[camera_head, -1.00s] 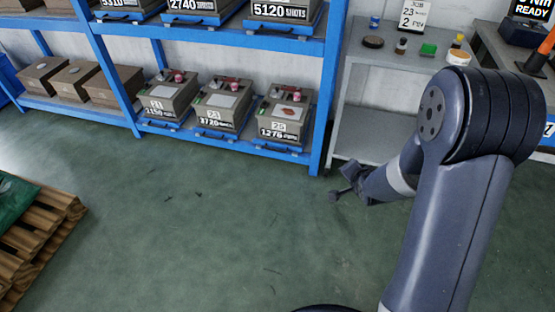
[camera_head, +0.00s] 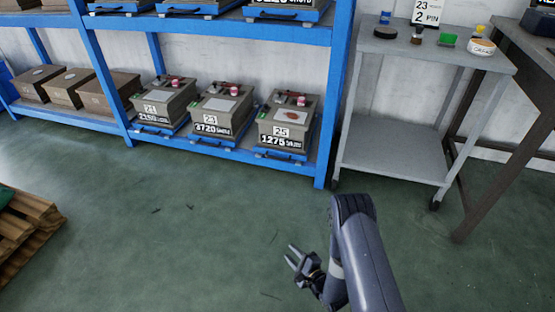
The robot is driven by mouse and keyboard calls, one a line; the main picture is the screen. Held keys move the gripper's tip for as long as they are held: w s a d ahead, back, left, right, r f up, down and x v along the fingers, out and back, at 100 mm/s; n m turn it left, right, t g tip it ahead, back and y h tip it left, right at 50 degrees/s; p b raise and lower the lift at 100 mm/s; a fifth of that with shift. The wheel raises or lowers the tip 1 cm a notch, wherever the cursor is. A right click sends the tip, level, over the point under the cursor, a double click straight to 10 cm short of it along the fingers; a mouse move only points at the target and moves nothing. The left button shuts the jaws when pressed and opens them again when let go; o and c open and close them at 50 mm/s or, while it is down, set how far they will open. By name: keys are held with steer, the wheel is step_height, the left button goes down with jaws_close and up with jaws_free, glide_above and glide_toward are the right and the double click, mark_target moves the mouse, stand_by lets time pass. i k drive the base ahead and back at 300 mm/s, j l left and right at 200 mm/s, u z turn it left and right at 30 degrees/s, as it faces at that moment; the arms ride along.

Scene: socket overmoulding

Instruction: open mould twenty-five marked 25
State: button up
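Mould 25 (camera_head: 285,124) is a grey-brown box on the lower shelf of the blue rack, at its right end. Its front label reads 25 and 1275 shots. A reddish-brown patch on a pale plate, a pink-red part and a green part show on its top. It looks closed and sits on a blue tray (camera_head: 279,153) with dark handles. My gripper (camera_head: 292,256) is low over the green floor, in front of the rack and well apart from the mould. Its two fingers are spread, with nothing between them.
Moulds 23 (camera_head: 221,111) and 21 (camera_head: 161,103) stand left of mould 25. Blue rack posts (camera_head: 342,95) and the upper shelf (camera_head: 215,29) frame it. A grey trolley (camera_head: 395,148) stands to the right. A wooden pallet (camera_head: 27,222) is at left. The floor between is clear.

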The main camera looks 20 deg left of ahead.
mark_target(288, 131)
steer(key=i+l+u, duration=0.25)
steer(key=i, duration=0.4)
steer(key=i+l+u, duration=0.2)
steer(key=i, duration=0.4)
steer(key=i+l+u, duration=0.25)
steer(key=i+l, duration=0.3)
